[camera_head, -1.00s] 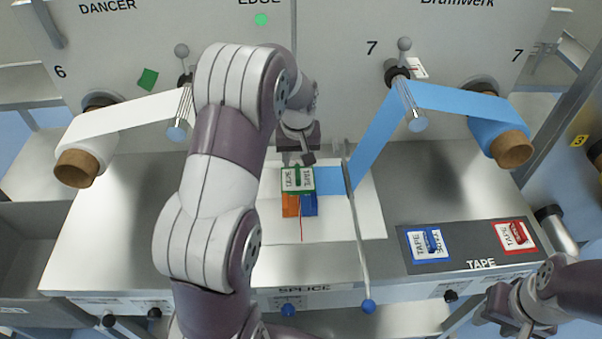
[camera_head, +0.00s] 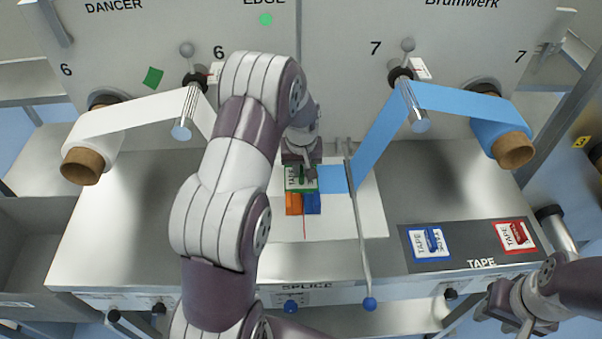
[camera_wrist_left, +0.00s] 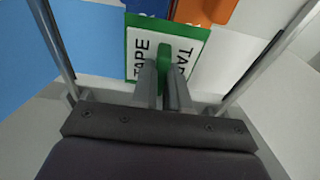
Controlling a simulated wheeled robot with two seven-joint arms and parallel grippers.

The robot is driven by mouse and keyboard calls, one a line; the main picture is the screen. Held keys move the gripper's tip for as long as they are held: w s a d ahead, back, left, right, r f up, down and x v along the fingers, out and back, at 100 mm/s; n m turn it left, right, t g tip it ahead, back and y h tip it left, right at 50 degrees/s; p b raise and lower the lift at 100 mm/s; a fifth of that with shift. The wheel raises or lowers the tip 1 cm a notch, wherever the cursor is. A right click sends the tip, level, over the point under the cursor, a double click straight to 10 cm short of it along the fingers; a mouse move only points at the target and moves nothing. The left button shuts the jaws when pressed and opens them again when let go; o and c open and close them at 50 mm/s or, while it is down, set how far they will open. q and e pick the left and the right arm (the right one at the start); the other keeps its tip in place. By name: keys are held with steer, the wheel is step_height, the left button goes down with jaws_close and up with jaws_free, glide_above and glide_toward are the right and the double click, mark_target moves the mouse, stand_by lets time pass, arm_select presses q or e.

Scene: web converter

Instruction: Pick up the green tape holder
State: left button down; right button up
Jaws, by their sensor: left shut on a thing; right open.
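The green tape holder (camera_head: 299,188) is a white card marked TAPE with a green border and a raised green tab. It lies at the splice area, just behind an orange block and a blue block. My left gripper (camera_head: 302,166) is over it and hides its far part. In the left wrist view the two fingers (camera_wrist_left: 164,78) are shut on the green tab of the holder (camera_wrist_left: 190,32). I cannot tell any gap under the holder. My right gripper (camera_head: 507,312) is open and empty at the lower right, in front of the table edge.
The orange block (camera_head: 293,204) and blue block (camera_head: 312,204) touch or nearly touch the holder's near edge. A metal bar (camera_head: 359,235) stands to the right, beside the blue web (camera_head: 375,145). Blue (camera_head: 428,243) and red (camera_head: 515,236) tape holders lie on a dark mat (camera_head: 460,254).

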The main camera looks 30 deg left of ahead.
mark_target(302, 168)
arm_select(q)
steer(key=r+b, duration=0.1)
steer(key=r, duration=0.3)
steer(key=shift+d+r, duration=0.15)
steer(key=shift+d, duration=0.05)
steer(key=d+r+b, duration=0.1)
steer(key=d+r, duration=0.6)
steer(key=d, duration=0.4)
steer(key=shift+d+b, duration=0.15)
steer(key=shift+b, duration=0.2)
